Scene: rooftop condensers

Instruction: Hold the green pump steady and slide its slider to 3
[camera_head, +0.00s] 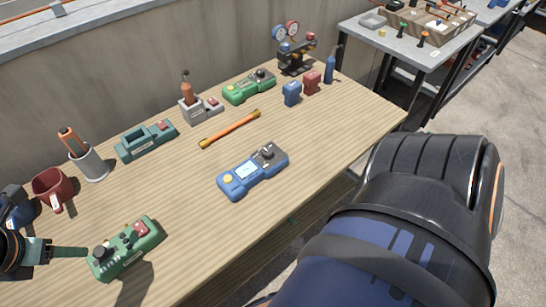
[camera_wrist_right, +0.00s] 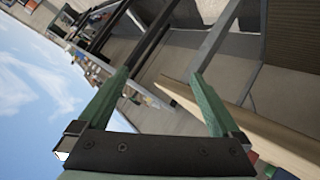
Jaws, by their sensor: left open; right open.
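A green handheld device (camera_head: 126,248) with a black knob, a small control row and a red part lies at the front left of the wooden table. It looks like the green pump, but its slider marks are too small to read. A second green device (camera_head: 249,86) lies at the back. My left gripper (camera_head: 72,252) is at the left edge, open, with a green finger close beside the front device's knob end. I cannot tell whether they touch. My right gripper (camera_wrist_right: 160,76) is open and empty in the right wrist view, near a table edge; the head view does not show it.
A blue device (camera_head: 253,171) and an orange rod (camera_head: 229,129) lie mid-table. A red mug (camera_head: 52,189), a grey cup (camera_head: 90,163), a teal holder (camera_head: 147,139) and a gauge stand (camera_head: 294,58) line the back. The front middle is bare.

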